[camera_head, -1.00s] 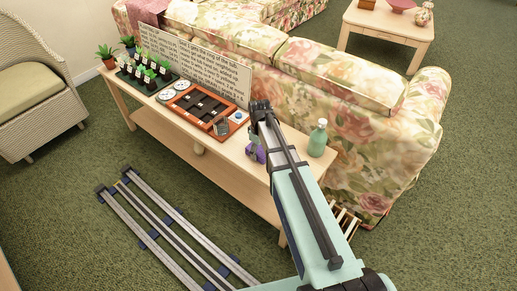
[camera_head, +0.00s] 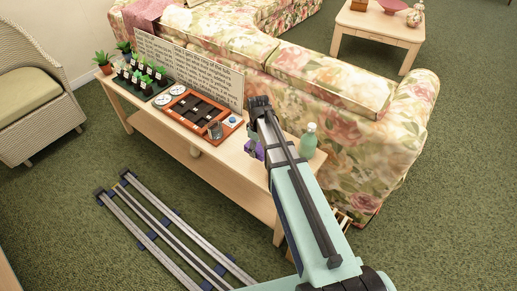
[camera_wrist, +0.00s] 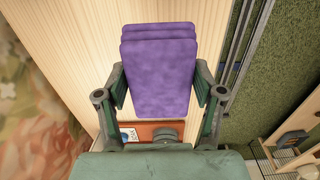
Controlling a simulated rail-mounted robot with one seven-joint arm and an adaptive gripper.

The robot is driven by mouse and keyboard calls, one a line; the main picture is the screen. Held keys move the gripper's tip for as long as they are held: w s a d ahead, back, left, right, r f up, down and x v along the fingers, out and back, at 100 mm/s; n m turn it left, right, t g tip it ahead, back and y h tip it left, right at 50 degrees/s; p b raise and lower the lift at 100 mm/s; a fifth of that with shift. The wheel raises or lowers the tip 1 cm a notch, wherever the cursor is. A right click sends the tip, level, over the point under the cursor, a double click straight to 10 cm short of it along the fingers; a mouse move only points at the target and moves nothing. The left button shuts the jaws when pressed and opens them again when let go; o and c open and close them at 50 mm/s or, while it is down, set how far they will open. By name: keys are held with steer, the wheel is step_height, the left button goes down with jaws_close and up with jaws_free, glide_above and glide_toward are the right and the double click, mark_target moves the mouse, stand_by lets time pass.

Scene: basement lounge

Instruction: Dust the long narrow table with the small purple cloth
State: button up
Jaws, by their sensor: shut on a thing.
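The small purple cloth (camera_wrist: 158,65) is a folded, layered pad, held between the two fingers of my gripper (camera_wrist: 159,88) in the wrist view. In the head view the cloth (camera_head: 259,152) shows only partly, below my gripper (camera_head: 252,148) and beside my arm. The long narrow table (camera_head: 226,159) is pale wood with a lower shelf and stands along the sofa's back. My gripper is over the table's right part, left of the green bottle. The bare wood (camera_wrist: 60,35) lies beneath the cloth in the wrist view. I cannot tell whether the cloth touches it.
A green bottle (camera_head: 308,141) stands near the table's right end. The floral sofa (camera_head: 350,145) borders the back.

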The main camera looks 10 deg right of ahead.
steer(key=shift+r+p, duration=0.4)
steer(key=shift+r, duration=0.5)
